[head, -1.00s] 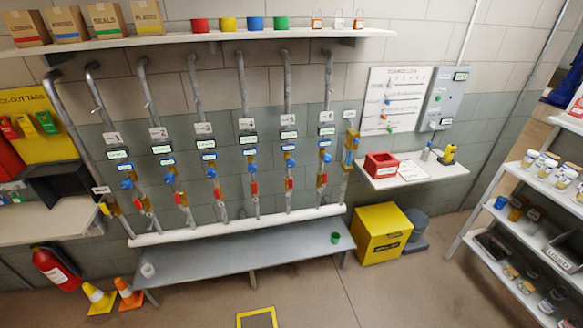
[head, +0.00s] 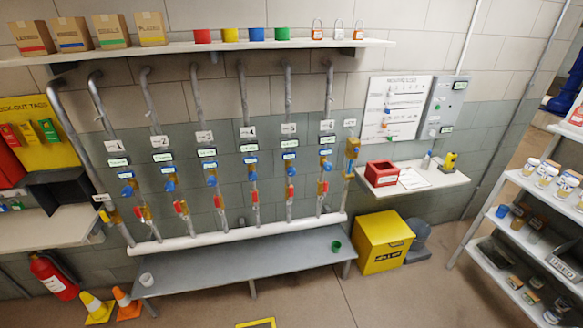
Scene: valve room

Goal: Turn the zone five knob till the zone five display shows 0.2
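A row of grey vertical pipes stands on the wall, each with a numbered plate, a small lit display and a blue knob. The blue zone five knob (head: 290,171) sits lower on that pipe, above a red part. Nothing covers the knob or display. Neither of my grippers is in view.
A low grey bench (head: 235,265) runs under the pipes, with a green cup (head: 335,247) on it. A shelf rack (head: 480,235) is at right. The middle floor is open.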

